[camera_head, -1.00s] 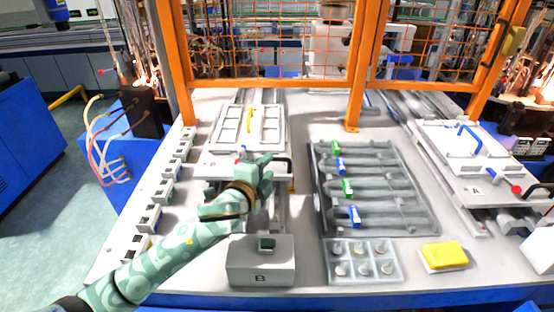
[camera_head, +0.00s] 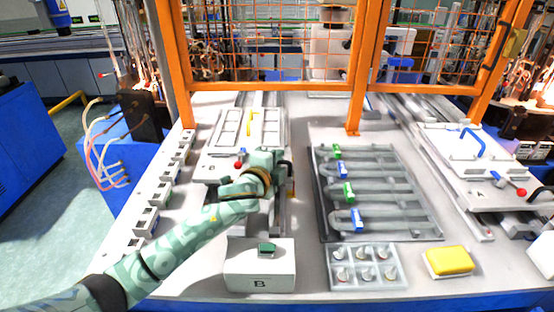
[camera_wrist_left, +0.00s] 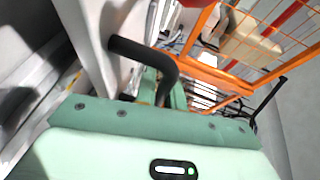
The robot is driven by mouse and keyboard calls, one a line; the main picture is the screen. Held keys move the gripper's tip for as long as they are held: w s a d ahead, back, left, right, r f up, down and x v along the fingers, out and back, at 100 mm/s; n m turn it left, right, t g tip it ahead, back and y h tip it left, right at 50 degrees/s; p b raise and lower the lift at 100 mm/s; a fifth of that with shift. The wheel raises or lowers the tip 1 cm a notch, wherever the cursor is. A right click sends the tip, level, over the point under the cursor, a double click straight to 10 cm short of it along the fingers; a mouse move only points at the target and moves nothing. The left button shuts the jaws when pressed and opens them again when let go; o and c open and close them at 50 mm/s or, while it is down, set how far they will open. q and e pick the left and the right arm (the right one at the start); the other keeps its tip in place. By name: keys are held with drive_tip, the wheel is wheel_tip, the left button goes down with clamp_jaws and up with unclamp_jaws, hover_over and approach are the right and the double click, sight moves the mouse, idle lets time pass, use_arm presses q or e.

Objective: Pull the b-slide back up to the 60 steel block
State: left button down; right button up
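The b-slide, a pale plate (camera_head: 220,163) carrying a white framed tray (camera_head: 266,113), lies on rails left of centre. A red knob (camera_head: 240,165) and a black handle (camera_head: 287,157) are at its near edge. My left gripper (camera_head: 274,157) is at the handle. In the left wrist view the bent black handle (camera_wrist_left: 150,52) runs down to the green fingers (camera_wrist_left: 170,92); whether they close on it is hidden. No block marked 60 can be made out. My right gripper is not in view.
A white box marked B (camera_head: 260,281) with a green button stands in front of the slide. Small blocks (camera_head: 147,219) line the left edge. A grey rack (camera_head: 400,228), a cup tray (camera_head: 365,282) and a yellow sponge (camera_head: 448,261) are to the right.

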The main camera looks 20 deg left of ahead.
use_arm(q)
drive_tip(key=shift+s+d+p, duration=0.1)
drive_tip(key=shift+s+p, duration=0.2)
drive_tip(key=shift+p, duration=0.05)
drive_tip(key=s+p, duration=0.1)
drive_tip(key=s, duration=0.1)
drive_tip(key=s+d+p, duration=0.1)
drive_tip(key=s, duration=0.1)
drive_tip(key=s+p, duration=0.2)
drive_tip(key=shift+s+d+r, duration=0.15)
drive_tip(key=shift+s+d, duration=0.05)
drive_tip(key=shift+d, duration=0.2)
drive_tip(key=shift+s+d+f, duration=0.1)
drive_tip(key=shift+f, duration=0.25)
drive_tip(key=c, duration=1.5)
unclamp_jaws()
drive_tip(key=shift+s, duration=0.1)
